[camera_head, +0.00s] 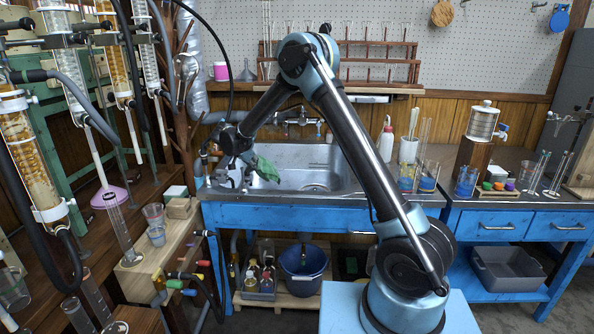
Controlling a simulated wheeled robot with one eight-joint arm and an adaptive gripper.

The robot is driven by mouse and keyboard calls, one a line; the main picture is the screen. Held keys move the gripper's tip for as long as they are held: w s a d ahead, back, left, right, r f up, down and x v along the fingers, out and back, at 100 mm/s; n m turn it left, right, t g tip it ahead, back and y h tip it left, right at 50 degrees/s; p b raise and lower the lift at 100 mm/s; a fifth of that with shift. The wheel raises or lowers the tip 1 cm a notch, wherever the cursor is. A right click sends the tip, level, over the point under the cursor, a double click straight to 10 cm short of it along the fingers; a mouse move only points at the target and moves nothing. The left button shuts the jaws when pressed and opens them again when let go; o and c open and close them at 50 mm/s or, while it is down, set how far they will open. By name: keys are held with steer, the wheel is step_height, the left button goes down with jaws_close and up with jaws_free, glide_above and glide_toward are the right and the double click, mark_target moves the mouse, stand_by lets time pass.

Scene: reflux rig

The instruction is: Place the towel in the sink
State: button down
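A green towel (266,169) shows at the left side of the metal sink (318,157), in front of the basin's back wall. The sink is set into the blue bench. My gripper (236,184) is at the sink's left rim, pointing down, just left of the towel. The towel's left edge meets or overlaps my gripper in the picture. I cannot tell whether the fingers are closed on the towel or only beside it. The fingers are small and dark here.
A faucet (303,121) stands behind the sink. A white wash bottle (386,140) and glassware are right of it. Glass columns and hoses crowd the left. A blue bucket (304,264) is under the bench. The basin's right part is clear.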

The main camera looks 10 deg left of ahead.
steer(key=shift+f, duration=0.1)
stand_by(0.6)
stand_by(0.3)
